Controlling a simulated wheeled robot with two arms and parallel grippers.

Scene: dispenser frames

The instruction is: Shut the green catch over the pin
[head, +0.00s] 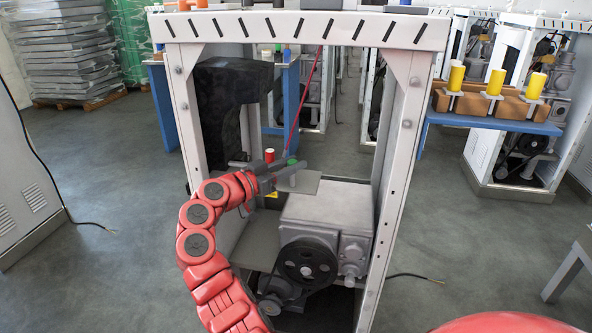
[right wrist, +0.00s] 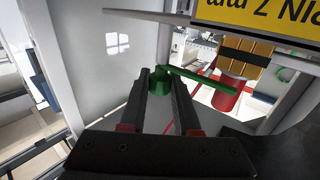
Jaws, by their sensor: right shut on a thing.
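The green catch (head: 292,162) is at the frame's middle in the head view, by the tip of my right gripper (head: 296,167). In the right wrist view the catch has a round green hub (right wrist: 159,84) and a thin arm reaching right towards a red cylinder (right wrist: 230,92). The fingers of my right gripper (right wrist: 161,76) are shut on the hub, one on each side. A pale upright post (right wrist: 165,45) meets the hub; I cannot tell whether it is the pin. My left gripper is not in view.
A white dispenser frame (head: 408,115) surrounds the work spot. Below the gripper sit a grey plate (head: 305,184) and a grey machine box (head: 325,212). A dark housing (head: 225,105) stands at the left inside. A thin red cord (head: 304,98) hangs down close to the catch.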

